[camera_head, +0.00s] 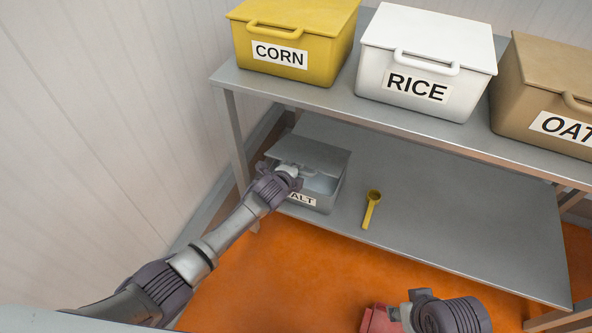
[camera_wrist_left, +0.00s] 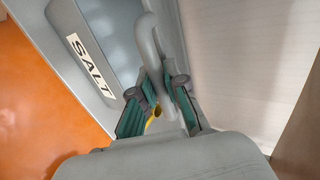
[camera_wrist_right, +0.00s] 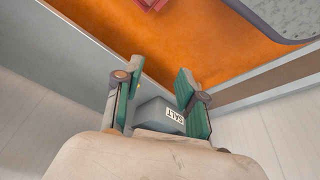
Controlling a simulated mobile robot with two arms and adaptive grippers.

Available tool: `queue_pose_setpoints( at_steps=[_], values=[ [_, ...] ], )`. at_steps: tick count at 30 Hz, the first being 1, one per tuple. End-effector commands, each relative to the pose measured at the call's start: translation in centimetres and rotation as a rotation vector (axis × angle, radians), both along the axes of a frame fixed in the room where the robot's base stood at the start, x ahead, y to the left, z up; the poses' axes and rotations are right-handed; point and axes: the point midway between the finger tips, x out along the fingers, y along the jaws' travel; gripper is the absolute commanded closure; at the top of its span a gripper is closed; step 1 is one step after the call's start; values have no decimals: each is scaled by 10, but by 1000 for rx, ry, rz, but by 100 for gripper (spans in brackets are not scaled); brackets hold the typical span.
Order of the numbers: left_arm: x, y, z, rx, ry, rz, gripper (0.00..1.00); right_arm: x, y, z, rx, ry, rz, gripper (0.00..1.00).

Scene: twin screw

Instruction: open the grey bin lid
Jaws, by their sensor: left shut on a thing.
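The grey bin (camera_head: 325,201) labelled SALT stands on the lower shelf at the left end. Its grey lid (camera_head: 315,152) is tilted up at the front, and a pale inside shows through the gap. My left gripper (camera_head: 287,172) is at the front of the lid. In the left wrist view my left gripper (camera_wrist_left: 160,84) is shut on the grey lid handle (camera_wrist_left: 150,42), with a finger on each side. In the right wrist view my right gripper (camera_wrist_right: 159,70) is open and empty, and the bin (camera_wrist_right: 155,112) shows beyond its fingers.
A yellow scoop (camera_head: 371,208) lies on the lower shelf (camera_head: 450,215) right of the bin. Corn (camera_head: 290,45), rice (camera_head: 430,60) and oat (camera_head: 545,85) bins stand on the upper shelf above. A wall is close on the left. A red object (camera_head: 380,319) shows at the bottom.

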Motion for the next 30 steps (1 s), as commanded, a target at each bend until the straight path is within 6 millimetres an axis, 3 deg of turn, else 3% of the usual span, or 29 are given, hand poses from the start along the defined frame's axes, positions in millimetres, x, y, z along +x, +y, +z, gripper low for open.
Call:
queue_pose_setpoints(
  at_steps=[15, 22, 30],
  values=[
    [15, -4, 32, -1, -6, 0, 100, 12, 4, -89, -1, 49, 7, 60],
    [22, -6, 41, -2, -5, 1, 100, 9, 4, -115, -2, 61, 10, 60],
    [25, -7, 46, -2, -5, 1, 100, 6, 4, -130, -3, 67, 11, 60]
  ],
)
